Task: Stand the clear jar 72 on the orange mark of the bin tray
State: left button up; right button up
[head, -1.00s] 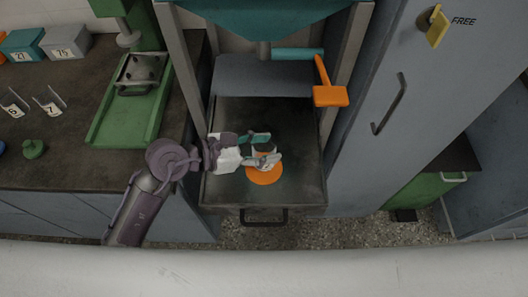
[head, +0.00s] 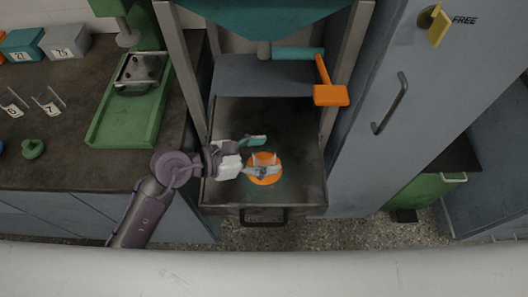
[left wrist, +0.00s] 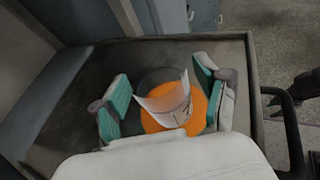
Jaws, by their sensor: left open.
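The clear jar (left wrist: 153,80), with a white label (left wrist: 167,103) inside its outline, stands on the orange mark in the left wrist view. The label's number is not readable there. In the head view the jar (head: 263,158) shows only faintly over the orange mark (head: 266,180). The orange mark also shows around the jar's base in the left wrist view (left wrist: 199,108). My left gripper (head: 260,155) is open, with one finger on each side of the jar and visible gaps between. The bin tray (head: 303,190) lies under it.
Uprights of the frame (head: 340,75) flank the tray, with a teal hopper (head: 265,15) and an orange-handled lever (head: 330,95) above. A grey cabinet (head: 390,130) stands right. The worktop (head: 60,125) at left carries a green tray (head: 125,120). The tray's right side is clear.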

pick_arm(q)
jog(key=shift+r, duration=0.25)
jog(key=b+v, duration=0.1)
jog(key=v, duration=1.1)
jog(key=shift+f, duration=0.1)
jog(key=shift+s, duration=0.1)
